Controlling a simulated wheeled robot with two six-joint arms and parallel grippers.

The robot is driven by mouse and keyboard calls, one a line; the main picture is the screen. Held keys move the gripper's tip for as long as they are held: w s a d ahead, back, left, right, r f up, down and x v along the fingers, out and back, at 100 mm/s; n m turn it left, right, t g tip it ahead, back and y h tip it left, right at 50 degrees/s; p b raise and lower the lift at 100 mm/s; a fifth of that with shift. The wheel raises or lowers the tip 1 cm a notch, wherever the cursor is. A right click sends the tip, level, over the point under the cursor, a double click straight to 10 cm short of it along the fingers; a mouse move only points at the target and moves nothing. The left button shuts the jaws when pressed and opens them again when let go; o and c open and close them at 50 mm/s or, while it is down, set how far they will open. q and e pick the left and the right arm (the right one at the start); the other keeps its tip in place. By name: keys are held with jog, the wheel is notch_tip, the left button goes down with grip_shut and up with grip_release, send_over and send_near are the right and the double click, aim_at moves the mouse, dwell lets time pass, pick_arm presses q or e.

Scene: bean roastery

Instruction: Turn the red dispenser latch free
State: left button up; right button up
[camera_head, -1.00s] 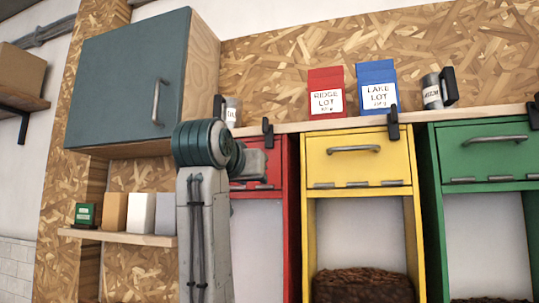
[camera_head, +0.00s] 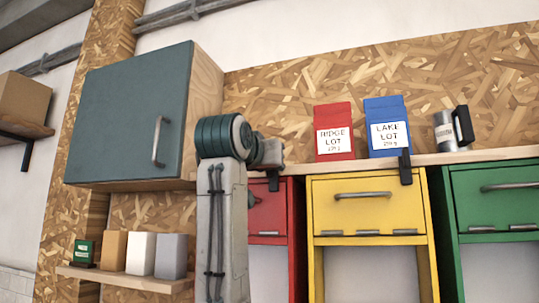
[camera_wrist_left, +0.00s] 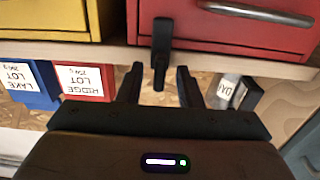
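The red dispenser (camera_head: 268,215) hangs under the wooden ledge, partly hidden by my left arm. Its black latch (camera_head: 273,181) shows at the ledge's front edge, below my left wrist. In the left wrist view, which is upside down, the latch (camera_wrist_left: 161,45) stands straight across the ledge edge and overlaps the red front (camera_wrist_left: 220,32). My left gripper (camera_wrist_left: 159,84) is open, with one dark finger on each side of the latch's end. I see gaps between fingers and latch. In the head view the fingers are hidden. My right gripper is not in view.
Red (camera_head: 334,132) and blue (camera_head: 387,127) bags and a metal mug (camera_head: 450,130) stand on the ledge (camera_head: 470,156). Yellow (camera_head: 366,210) and green (camera_head: 495,205) dispensers hang to the right; the yellow one has a black latch (camera_head: 405,168). A teal cabinet (camera_head: 130,115) is at left.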

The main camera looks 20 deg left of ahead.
pick_arm(q)
jog(key=shift+w, duration=0.65)
grip_shut()
